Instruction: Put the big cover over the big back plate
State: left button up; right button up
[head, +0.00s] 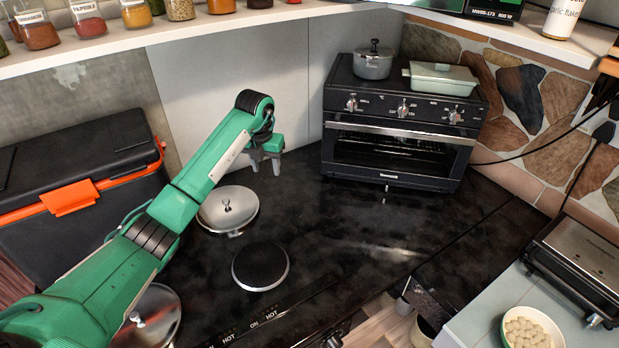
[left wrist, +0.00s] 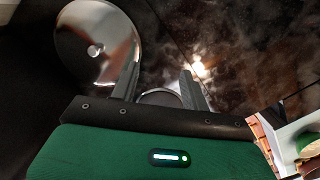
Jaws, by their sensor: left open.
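A round silver cover (head: 228,208) with a knob lies on the black hob, just below and left of my left gripper (head: 266,166). A thin edge shows under its near side; I cannot tell how fully it sits over a plate. A second silver cover (head: 148,318) is at the lower left, partly hidden by my arm. A bare dark round plate (head: 261,266) with a pale rim lies between them, to the right. My left gripper is open and empty above the hob. In the left wrist view a cover (left wrist: 97,45) is left of the open fingers (left wrist: 160,72). My right gripper is not seen.
A toaster oven (head: 398,135) with a pot (head: 373,62) and a pale dish (head: 440,78) on it stands at the back right. A black cooler (head: 80,180) with an orange latch is at the left. A spice shelf (head: 190,30) runs above. The hob's right side is clear.

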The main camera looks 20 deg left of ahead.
pick_arm(q)
jog(key=s+d+r+m+h+b, duration=0.1)
jog(key=s+d+r+m+b, duration=0.1)
jog(key=d+m, duration=1)
jog(key=shift+s+d+m+g, duration=0.3)
jog(key=shift+s+d+g, duration=0.15)
jog(key=shift+d, duration=0.2)
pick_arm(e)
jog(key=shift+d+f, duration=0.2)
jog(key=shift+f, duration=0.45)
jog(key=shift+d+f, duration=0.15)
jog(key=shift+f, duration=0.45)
pick_arm(q)
jog(key=shift+s, duration=0.1)
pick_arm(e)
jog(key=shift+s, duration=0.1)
